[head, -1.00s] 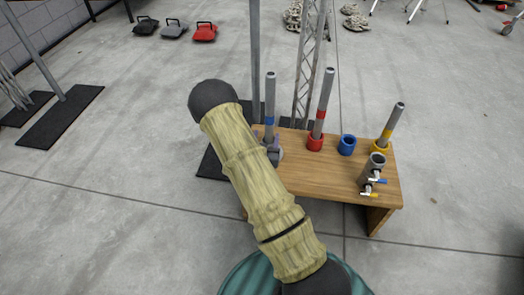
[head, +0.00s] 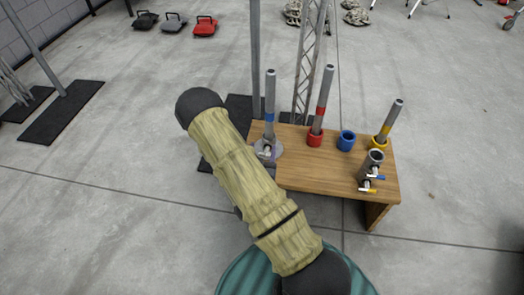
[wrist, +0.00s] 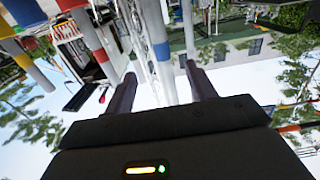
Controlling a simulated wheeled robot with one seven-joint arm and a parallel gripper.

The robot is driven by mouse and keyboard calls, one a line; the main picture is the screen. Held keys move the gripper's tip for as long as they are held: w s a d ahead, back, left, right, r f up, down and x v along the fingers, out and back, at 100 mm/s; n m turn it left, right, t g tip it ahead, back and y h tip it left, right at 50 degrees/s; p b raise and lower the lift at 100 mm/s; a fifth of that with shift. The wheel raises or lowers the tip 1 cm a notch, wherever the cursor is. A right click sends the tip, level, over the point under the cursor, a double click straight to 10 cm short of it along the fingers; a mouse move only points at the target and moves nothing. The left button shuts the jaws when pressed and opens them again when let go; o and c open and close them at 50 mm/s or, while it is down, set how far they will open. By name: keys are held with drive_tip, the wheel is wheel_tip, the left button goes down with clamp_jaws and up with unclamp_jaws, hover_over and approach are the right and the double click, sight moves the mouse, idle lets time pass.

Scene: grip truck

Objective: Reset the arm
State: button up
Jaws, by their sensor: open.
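My gripper (wrist: 160,77) shows in the wrist view with its two dark fingers apart and nothing held between them. In the head view my sleeved arm hides it. A grey pipe with a blue band (head: 270,105) stands upright in a round grey base (head: 268,151) at the table's left end. A red-banded pipe (head: 323,98) stands in a red holder (head: 315,137), tilted slightly in the picture. A yellow-banded pipe (head: 390,122) stands in a yellow holder (head: 379,142). The red-banded pipe (wrist: 97,47) and blue-banded pipe (wrist: 162,52) appear beyond the fingers in the wrist view, which is upside down.
The wooden table (head: 320,177) also carries an empty blue holder (head: 346,141) and a dark grey cup (head: 370,164) with small blue and yellow handles. A metal post (head: 256,50) and lattice truss (head: 309,65) rise behind it.

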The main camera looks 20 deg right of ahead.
idle(0.4)
drive_tip(key=s+a+r+n+g+y+p, duration=0.2)
drive_tip(key=a+r+g+y+p, duration=0.2)
drive_tip(key=a+r+g+y, duration=0.5)
drive_tip(key=s+r+n+g+y+p, duration=0.1)
drive_tip(key=s+r+n+g+p, duration=0.3)
drive_tip(key=s+r, duration=0.8)
wheel_tip(320, 180, up, 36)
drive_tip(key=p, duration=3.6)
drive_tip(key=shift+s+n+t, duration=0.15)
drive_tip(key=shift+n+t, duration=0.15)
drive_tip(key=shift+n, duration=0.1)
drive_tip(key=shift+f, duration=0.1)
